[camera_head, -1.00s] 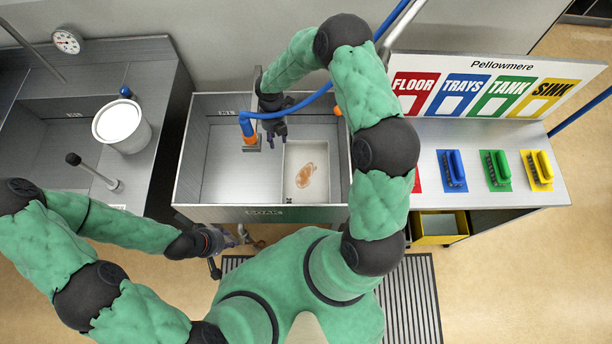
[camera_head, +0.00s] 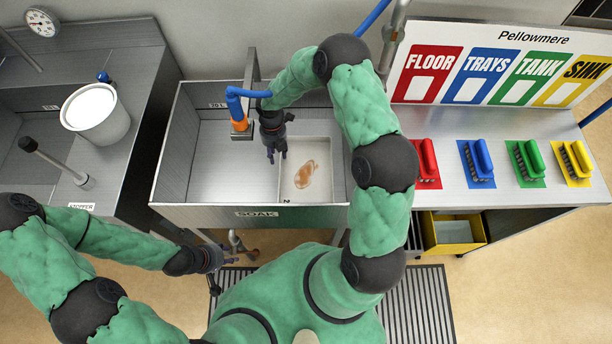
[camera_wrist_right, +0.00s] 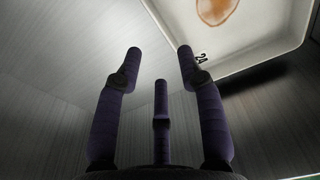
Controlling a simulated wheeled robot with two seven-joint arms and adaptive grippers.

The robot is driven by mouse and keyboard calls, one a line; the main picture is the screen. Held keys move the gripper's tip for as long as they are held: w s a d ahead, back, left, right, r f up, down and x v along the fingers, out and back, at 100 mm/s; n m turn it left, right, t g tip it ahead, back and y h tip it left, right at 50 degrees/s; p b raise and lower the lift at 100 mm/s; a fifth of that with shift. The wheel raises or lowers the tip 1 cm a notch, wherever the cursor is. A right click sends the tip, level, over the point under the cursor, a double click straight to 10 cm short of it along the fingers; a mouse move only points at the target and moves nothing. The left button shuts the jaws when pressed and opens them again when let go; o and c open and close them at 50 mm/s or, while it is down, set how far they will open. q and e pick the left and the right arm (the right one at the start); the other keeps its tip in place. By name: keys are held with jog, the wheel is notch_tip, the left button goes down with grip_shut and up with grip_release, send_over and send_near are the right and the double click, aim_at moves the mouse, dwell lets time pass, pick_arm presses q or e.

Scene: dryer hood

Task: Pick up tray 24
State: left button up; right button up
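Tray 24 is the white tray (camera_head: 327,152) with a brown stain, lying in the right part of the metal soak sink (camera_head: 262,214). In the right wrist view the tray (camera_wrist_right: 262,30) is at the upper right, with the number 24 on its rim. My right gripper (camera_head: 277,155) is over the sink, beside the tray's left edge. In the right wrist view its fingers (camera_wrist_right: 160,62) are spread with nothing between them. My left gripper (camera_head: 218,265) is in front of the sink, below its front wall; its fingers are too small to read.
A blue hose tap (camera_head: 238,108) stands at the sink's back, close to my right gripper. A white bucket (camera_head: 96,117) and a lever (camera_head: 55,161) are on the left counter. Several coloured brushes, including a blue one (camera_head: 478,160), lie on the right counter. A yellow bin (camera_head: 455,230) is below it.

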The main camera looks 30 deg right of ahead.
jog(key=f, duration=0.3)
jog(key=f+b, duration=0.1)
jog(key=f, duration=0.1)
jog(key=shift+s+a+f, duration=0.1)
jog(key=shift+s+a, duration=0.05)
jog(key=shift+s, duration=0.1)
jog(key=f, duration=0.1)
jog(key=f+b, duration=0.1)
jog(key=f, duration=0.1)
jog(key=s+f+b, duration=0.1)
jog(key=f, duration=0.1)
jog(key=shift+a, duration=0.2)
jog(key=shift+w, duration=0.1)
grip_shut()
